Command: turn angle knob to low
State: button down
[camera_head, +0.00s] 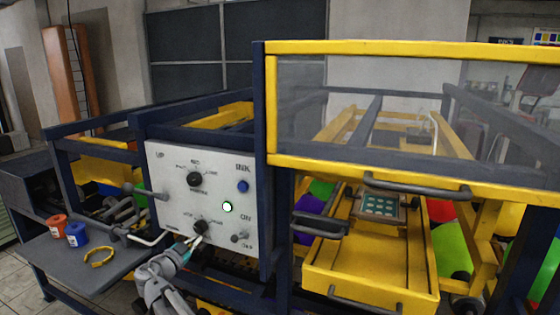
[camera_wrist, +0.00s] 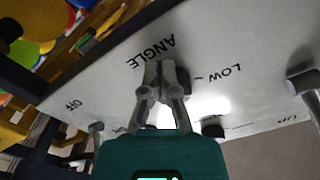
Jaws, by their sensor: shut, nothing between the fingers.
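The white control panel (camera_head: 165,205) carries two black knobs, an upper knob (camera_head: 195,179) and a lower knob (camera_head: 201,227). My gripper (camera_head: 193,241) is at the lower knob, from the front and below. In the wrist view my gripper (camera_wrist: 162,75) is shut, with its fingertips beside the dark knob (camera_wrist: 182,82) below the upside-down ANGLE label. They appear close to or touching it; I cannot tell which. The LOW label (camera_wrist: 222,74) is to the right of this knob. The knob's pointer is hidden, so its setting cannot be read.
A blue button (camera_head: 243,186), a pale round button (camera_head: 227,207) and a small switch (camera_head: 240,237) are to the right on the panel. A grey lever (camera_head: 150,193) sticks out at its left.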

jog(key=shift+s+a, duration=0.1)
dwell(0.3)
jog(key=shift+v, duration=2.9)
